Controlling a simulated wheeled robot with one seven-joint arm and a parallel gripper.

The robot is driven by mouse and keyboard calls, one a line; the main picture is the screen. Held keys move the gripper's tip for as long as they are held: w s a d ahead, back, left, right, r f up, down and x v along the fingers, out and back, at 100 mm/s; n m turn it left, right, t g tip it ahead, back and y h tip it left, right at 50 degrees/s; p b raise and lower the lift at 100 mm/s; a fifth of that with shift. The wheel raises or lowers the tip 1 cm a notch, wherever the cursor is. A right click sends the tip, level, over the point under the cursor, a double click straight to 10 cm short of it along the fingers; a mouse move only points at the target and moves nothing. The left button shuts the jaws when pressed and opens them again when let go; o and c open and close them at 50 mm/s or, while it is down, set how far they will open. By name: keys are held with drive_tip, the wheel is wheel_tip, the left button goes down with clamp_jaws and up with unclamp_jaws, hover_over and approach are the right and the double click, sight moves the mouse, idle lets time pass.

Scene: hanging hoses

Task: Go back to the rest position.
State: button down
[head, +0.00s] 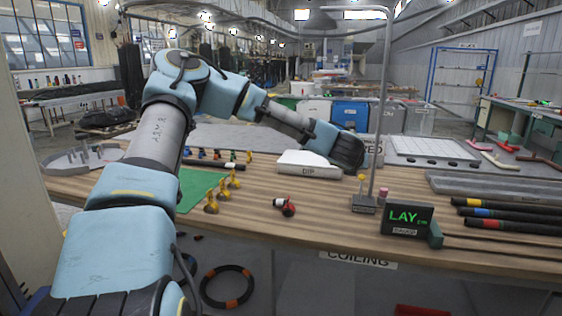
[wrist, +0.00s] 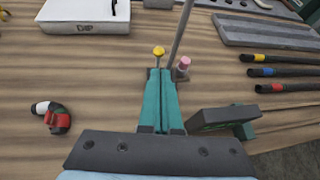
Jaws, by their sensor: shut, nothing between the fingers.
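My gripper (wrist: 160,74) shows in the wrist view with its two teal fingers closed together and nothing between them. In the head view its fingers are hidden behind the dark wrist end of my arm, which is above the table by the metal post (head: 380,110). A small yellow knob (wrist: 158,51) shows just past the fingertips in the wrist view; I cannot tell how far below them it is. A red, black and white fitting (head: 285,207) lies on the wooden table (head: 330,232), left of the fingers in the wrist view (wrist: 52,117).
A white DIP tray (head: 300,170) lies behind the fitting. Yellow fittings (head: 222,190) stand near the green mat (head: 195,188). The LAY display (head: 407,220) stands near the table's front edge. Banded black hoses (head: 510,213) lie at right. The post rises close to my gripper.

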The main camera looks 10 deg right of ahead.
drive_tip(key=s+a+f+m+g+y, duration=0.1)
drive_tip(key=s+a+f+m+g, duration=0.15)
drive_tip(key=a+m, duration=0.65)
drive_tip(key=s+a+f+m+g+y, duration=0.15)
drive_tip(key=s+a+f+m, duration=0.25)
drive_tip(key=a+m, duration=0.5)
drive_tip(key=s+a+r+m+g+y, duration=0.1)
drive_tip(key=s+a+m, duration=0.5)
drive_tip(key=a, duration=0.6)
drive_tip(key=s+a+r+m+g+y, duration=0.1)
drive_tip(key=s+a+m+g+y, duration=0.2)
drive_tip(key=a, duration=0.9)
drive_tip(key=s+m, duration=0.3)
drive_tip(key=s, duration=0.2)
drive_tip(key=shift+a+r+m, duration=0.25)
drive_tip(key=shift+m, duration=0.15)
drive_tip(key=shift+y, duration=0.25)
